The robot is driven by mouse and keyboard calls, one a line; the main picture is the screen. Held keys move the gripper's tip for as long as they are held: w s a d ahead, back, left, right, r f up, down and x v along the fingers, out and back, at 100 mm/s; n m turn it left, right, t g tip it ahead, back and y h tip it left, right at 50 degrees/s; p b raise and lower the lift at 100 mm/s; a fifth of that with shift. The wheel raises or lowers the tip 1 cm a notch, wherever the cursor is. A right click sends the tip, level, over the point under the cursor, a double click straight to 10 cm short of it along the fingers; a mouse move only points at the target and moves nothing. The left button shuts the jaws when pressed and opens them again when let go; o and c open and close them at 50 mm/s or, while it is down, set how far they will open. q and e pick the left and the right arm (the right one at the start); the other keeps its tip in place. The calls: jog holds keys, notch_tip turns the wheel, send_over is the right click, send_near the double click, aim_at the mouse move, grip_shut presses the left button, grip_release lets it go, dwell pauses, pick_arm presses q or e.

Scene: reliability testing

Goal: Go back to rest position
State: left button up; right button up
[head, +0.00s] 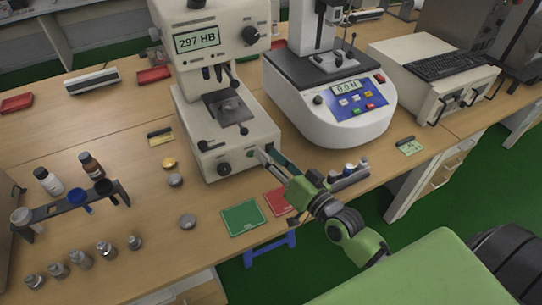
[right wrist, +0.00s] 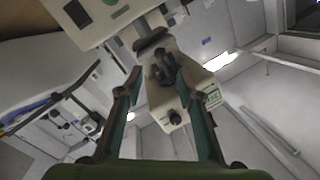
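My right gripper (head: 268,154) reaches in from the lower right, its fingertips close to the lower front of the hardness tester (head: 208,105), near a green button (head: 250,153). I cannot tell whether they touch it. In the right wrist view the two fingers of the right gripper (right wrist: 152,72) stand apart with nothing held between them. The hardness tester (right wrist: 180,75) shows beyond them. Its display reads 297 HB in the head view, and a small grey piece (head: 231,104) is on its stage. My left gripper is not in view.
A force tester (head: 335,110) stands right of the hardness tester. A green mat (head: 243,218) and a red mat (head: 278,201) lie below my right gripper. A dark rack (head: 75,205), bottles and several metal weights stand at left.

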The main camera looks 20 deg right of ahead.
dwell(0.4)
jog(key=s+a+f+n+g, duration=0.4)
jog(key=s+a+f+g, duration=0.3)
jog(key=s+f, duration=0.25)
jog(key=s+d+f+n+g+h, duration=0.15)
jog(key=s+g, duration=0.25)
jog(key=s, duration=0.4)
jog(key=s+d+f+n+g+h, duration=0.1)
jog(key=s+d+f+g+h, duration=0.15)
jog(key=s, duration=0.55)
notch_tip(320, 180, down, 26)
jog(key=s+g, duration=0.2)
jog(key=s+d+f, duration=0.1)
jog(key=s+f, duration=0.7)
jog(key=s+d+f+g, duration=0.1)
jog(key=s+d+f, duration=0.1)
jog(key=s+f, duration=0.7)
jog(key=shift+s+d, duration=0.2)
jog(key=shift+d, duration=0.1)
